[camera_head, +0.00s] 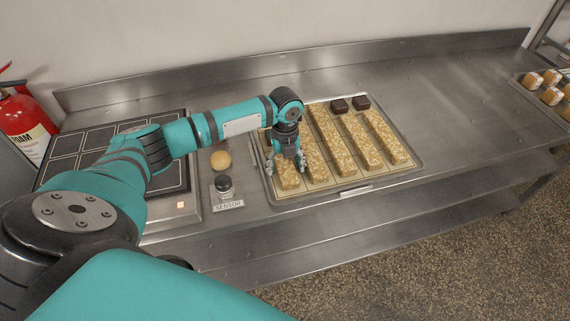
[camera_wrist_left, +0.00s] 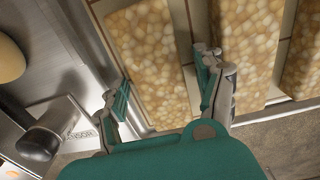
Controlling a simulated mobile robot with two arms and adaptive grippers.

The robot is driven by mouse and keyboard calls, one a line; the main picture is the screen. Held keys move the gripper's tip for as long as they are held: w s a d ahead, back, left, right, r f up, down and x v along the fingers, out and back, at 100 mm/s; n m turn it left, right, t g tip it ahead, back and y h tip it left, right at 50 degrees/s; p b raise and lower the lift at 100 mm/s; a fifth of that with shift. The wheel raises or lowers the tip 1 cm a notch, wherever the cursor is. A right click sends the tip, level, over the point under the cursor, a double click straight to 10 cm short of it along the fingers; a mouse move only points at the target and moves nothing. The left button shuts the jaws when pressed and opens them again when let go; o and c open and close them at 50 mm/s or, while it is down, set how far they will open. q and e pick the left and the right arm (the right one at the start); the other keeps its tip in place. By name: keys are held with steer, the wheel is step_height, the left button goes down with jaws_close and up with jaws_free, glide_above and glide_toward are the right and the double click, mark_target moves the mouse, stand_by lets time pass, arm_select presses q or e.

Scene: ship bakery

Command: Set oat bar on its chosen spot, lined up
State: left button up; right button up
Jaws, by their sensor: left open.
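Several long, pale, nutty oat bars lie side by side on a shallow metal tray (camera_head: 352,193) with lined slots. My left gripper (camera_head: 287,166) is open and points down over the leftmost bar (camera_head: 289,180), near its front end. In the left wrist view the fingers of my left gripper (camera_wrist_left: 160,90) stand apart, one on each side of this bar (camera_wrist_left: 150,50). I cannot tell whether they touch it. The neighbouring bar (camera_wrist_left: 245,45) lies just right of the right finger. My arm hides part of the leftmost bar in the head view. My right gripper is not in view.
A round bun (camera_head: 221,160) and a knob labelled SENSOR (camera_head: 224,186) stand left of the tray, beside a dark gridded plate (camera_head: 65,162). The steel counter (camera_head: 460,110) is clear to the right, up to a tray of small rolls.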

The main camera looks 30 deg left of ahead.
mark_target(285, 164)
arm_select(q)
steer(key=shift+r, duration=0.1)
step_height(285, 164, up, 12)
steer(key=b, duration=0.1)
stand_by(0.4)
stand_by(0.4)
